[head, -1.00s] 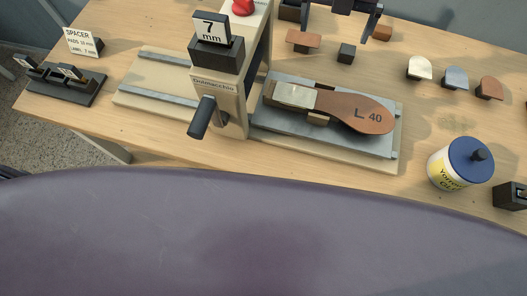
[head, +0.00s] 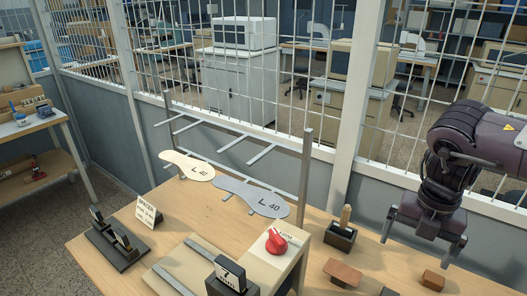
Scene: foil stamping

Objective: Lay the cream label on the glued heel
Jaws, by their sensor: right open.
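The cream label, the glued heel and the sole on the press bed are out of view now, below the head view's lower edge. My right gripper (head: 418,250) hangs at the right, above the back right of the bench, fingers pointing down. Its two fingers are apart and nothing shows between them. My left gripper is not in view. The press (head: 270,250) with its red knob (head: 276,241) stands at the lower middle, with the black 7 mm block (head: 230,276) in front, cut by the frame.
A wire rack (head: 305,165) behind the bench (head: 130,235) holds a cream sole (head: 187,165) and a grey sole (head: 252,196). A spacer stand (head: 118,240) is at left. A black holder (head: 340,236) and brown blocks (head: 342,272) (head: 432,280) lie near my right gripper.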

